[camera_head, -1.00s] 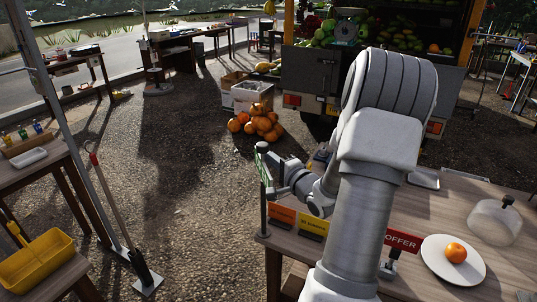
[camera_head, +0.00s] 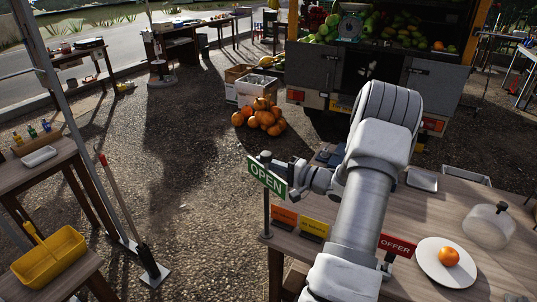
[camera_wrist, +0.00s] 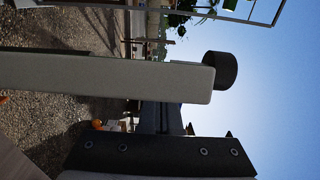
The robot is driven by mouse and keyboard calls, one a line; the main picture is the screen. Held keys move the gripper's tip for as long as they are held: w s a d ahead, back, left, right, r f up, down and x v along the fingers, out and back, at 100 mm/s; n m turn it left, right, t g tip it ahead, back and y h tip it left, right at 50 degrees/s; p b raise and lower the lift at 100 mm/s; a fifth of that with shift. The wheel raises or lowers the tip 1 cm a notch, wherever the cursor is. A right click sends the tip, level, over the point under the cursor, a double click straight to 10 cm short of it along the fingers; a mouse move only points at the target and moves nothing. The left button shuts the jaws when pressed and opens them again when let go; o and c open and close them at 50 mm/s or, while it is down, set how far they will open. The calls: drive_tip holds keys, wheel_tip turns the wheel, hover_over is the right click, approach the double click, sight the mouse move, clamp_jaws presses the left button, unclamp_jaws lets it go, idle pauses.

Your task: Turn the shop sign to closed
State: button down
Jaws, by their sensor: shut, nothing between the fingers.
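The shop sign (camera_head: 266,179) is a small green board on a dark upright post (camera_head: 266,220) at the table's left corner. Its OPEN face shows to the head camera, at a slant. My gripper (camera_head: 291,172) is shut and empty, close behind the sign's right part. The sign hides some of it, and I cannot tell whether they touch. In the wrist view, a pale panel (camera_wrist: 110,80), apparently the sign, crosses the picture beside a round black post cap (camera_wrist: 220,70). A dark finger of my gripper (camera_wrist: 155,157) shows below it.
The wooden table (camera_head: 410,215) holds orange and yellow cards, a red OFFER sign (camera_head: 397,246), a plate (camera_head: 432,272) with an orange (camera_head: 449,257), and a glass cover (camera_head: 486,226). Pumpkins (camera_head: 262,117) lie beyond. Gravel left of the post is clear.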

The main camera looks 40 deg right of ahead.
drive_tip(key=y, duration=0.1)
drive_tip(key=n+g+y+p, duration=0.1)
drive_tip(key=n, duration=0.1)
drive_tip(key=shift+w+a+y, duration=0.25)
drive_tip(key=shift+a+y, duration=0.05)
drive_tip(key=shift+y, duration=0.1)
drive_tip(key=shift+a+p, duration=0.15)
drive_tip(key=shift+p, duration=0.3)
drive_tip(key=shift+w, duration=0.15)
